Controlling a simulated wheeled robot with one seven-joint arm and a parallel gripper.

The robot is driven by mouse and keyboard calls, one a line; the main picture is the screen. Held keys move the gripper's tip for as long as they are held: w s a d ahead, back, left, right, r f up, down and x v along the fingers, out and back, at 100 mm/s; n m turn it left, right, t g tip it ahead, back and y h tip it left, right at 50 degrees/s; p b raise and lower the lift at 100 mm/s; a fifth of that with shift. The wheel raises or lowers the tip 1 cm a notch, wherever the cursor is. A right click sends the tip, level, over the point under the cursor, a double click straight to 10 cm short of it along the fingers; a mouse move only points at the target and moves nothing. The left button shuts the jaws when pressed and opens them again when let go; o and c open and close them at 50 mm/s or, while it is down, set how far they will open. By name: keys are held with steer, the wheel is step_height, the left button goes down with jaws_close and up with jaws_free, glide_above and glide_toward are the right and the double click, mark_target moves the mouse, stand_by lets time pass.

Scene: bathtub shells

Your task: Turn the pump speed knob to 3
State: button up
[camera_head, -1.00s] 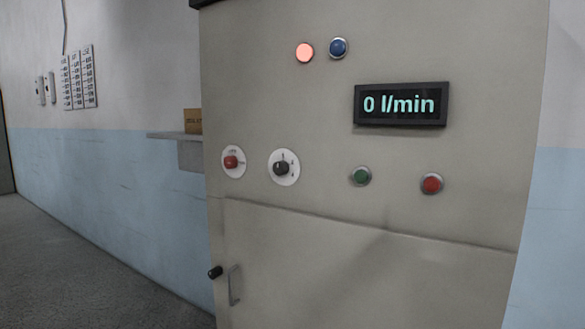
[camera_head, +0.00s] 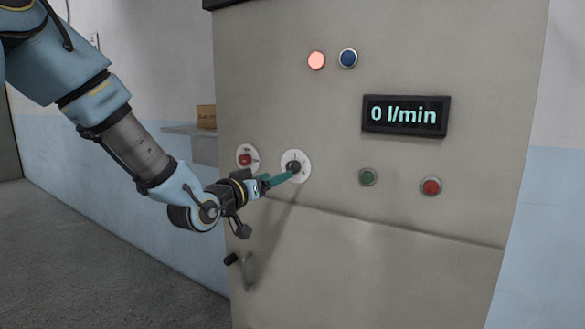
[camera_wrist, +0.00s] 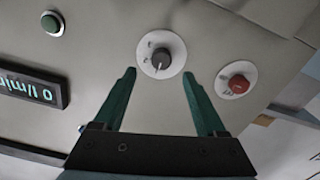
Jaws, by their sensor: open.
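The pump speed knob (camera_head: 293,166) is dark grey on a round white dial, on the front of a beige cabinet. In the wrist view the knob (camera_wrist: 161,58) sits just beyond the fingertips, roughly centred between them, and its light pointer mark shows. My gripper (camera_head: 290,174) is in front of the dial with green fingers. In the wrist view my gripper (camera_wrist: 158,75) is open and empty, with a finger on each side of the dial. Whether the fingertips touch the panel cannot be told. The dial's numbers are too small to read.
A red knob (camera_head: 245,160) on a white dial is close left of the pump knob. Green (camera_head: 368,177) and red (camera_head: 431,186) buttons are to the right. The display (camera_head: 405,116) reads 0 l/min.

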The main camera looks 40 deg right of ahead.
mark_target(291, 169)
steer(key=p+x, duration=0.2)
steer(key=x, duration=0.4)
steer(key=shift+w+r, duration=0.1)
steer(key=shift+r, duration=0.05)
steer(key=shift+p+x, duration=0.3)
steer(key=shift+x, duration=0.55)
jaws_close()
